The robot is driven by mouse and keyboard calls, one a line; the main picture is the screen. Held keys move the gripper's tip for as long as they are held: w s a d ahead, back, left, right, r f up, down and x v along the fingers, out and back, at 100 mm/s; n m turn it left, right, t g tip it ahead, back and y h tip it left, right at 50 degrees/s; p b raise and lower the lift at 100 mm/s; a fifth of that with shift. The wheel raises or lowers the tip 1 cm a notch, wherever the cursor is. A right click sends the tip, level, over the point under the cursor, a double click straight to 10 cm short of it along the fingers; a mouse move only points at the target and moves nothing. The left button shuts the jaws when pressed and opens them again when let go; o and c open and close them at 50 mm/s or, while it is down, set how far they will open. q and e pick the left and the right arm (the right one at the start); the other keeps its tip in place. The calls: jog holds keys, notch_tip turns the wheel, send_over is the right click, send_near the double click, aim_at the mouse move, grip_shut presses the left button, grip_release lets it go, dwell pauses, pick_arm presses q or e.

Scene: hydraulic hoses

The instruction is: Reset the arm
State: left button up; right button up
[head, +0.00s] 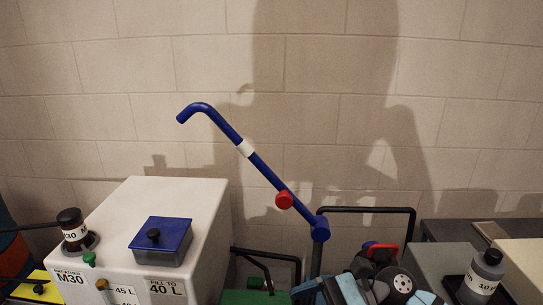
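A blue arm (262,168) with a bent end at upper left slants down to the right to a blue joint (320,229) on a grey post (316,261). Nothing is seen touching the arm. I cannot make out either of my grippers in the head view.
A white tank (205,205) with a blue-lidded box (160,240) and a black-capped filler (72,228) stands at left. A black rail (367,210) is right of the post. Black and light-blue parts (350,290) crowd the bottom. A grey bottle (484,275) stands at right.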

jog(key=w+d+f+n+t+h+p, duration=0.1)
jog(key=d+f+n+t+h, duration=0.3)
jog(key=n+t, duration=0.95)
jog(key=w+d+f+n+t+h, duration=0.1)
jog(key=d+f+n+t, duration=0.4)
jog(key=n, duration=1.4)
jog(key=s+d+f+m+g+h, duration=0.2)
jog(key=s+f+m+h, duration=0.2)
jog(key=s+f+m, duration=0.2)
jog(key=s+d+f+m+g+h, duration=0.1)
jog(key=s+d+f+m+h, duration=0.1)
jog(key=s+f+m+h, duration=0.2)
notch_tip(320, 180, down, 10)
jog(key=s+m+p, duration=0.1)
jog(key=s+m, duration=0.2)
jog(key=m, duration=0.4)
jog(key=shift+r+g, duration=0.25)
jog(key=shift+g, duration=0.1)
